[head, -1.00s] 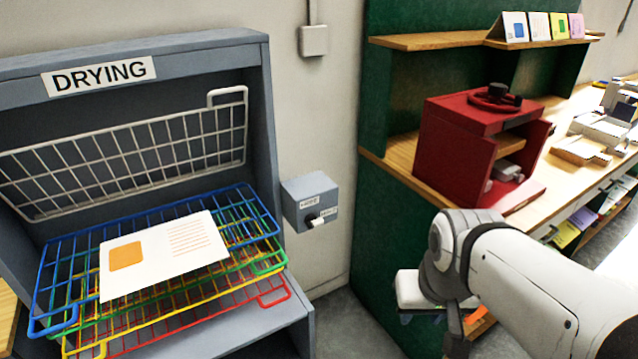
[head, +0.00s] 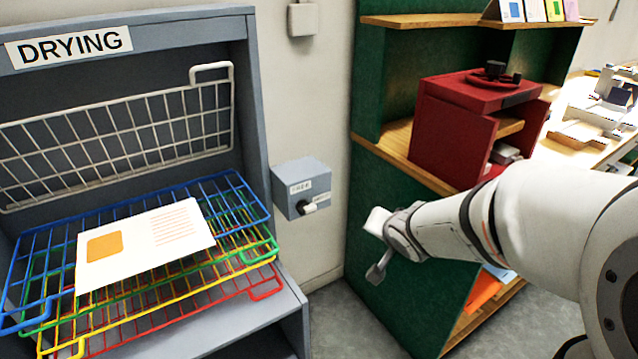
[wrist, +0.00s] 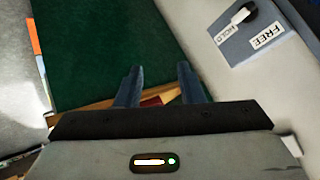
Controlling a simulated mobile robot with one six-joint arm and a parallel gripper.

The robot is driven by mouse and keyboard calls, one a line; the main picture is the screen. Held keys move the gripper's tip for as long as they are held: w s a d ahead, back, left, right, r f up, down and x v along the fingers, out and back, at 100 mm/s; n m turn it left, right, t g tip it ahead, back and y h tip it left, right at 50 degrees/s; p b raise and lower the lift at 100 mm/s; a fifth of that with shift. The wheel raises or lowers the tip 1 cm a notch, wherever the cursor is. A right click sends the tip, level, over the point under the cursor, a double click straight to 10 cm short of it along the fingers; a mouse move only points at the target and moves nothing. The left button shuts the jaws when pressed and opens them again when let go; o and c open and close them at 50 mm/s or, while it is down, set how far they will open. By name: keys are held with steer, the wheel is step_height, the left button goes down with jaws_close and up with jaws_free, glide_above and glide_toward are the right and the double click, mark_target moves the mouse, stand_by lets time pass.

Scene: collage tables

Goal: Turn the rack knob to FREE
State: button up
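The drying rack (head: 262,120) holds coloured wire shelves with a printed card (head: 150,243) on top; a white wire shelf (head: 125,135) is raised behind. A green cabinet panel (head: 400,240) stands close behind my arm. A red box (head: 450,130) sits on the wooden shelf.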

steer(key=w+a+f+m+t+y+b, duration=0.2)
steer(key=w+a+f+t, duration=0.15)
steer(key=w, duration=0.25)
steer(key=m+t+y+b, duration=0.2)
steer(key=m+y+b, duration=0.2)
steer(key=y, duration=0.3)
glide_toward(308, 212)
steer(key=w, duration=0.1)
steer(key=x, duration=0.8)
steer(key=shift+s+a, duration=0.1)
steer(key=shift+a, duration=0.1)
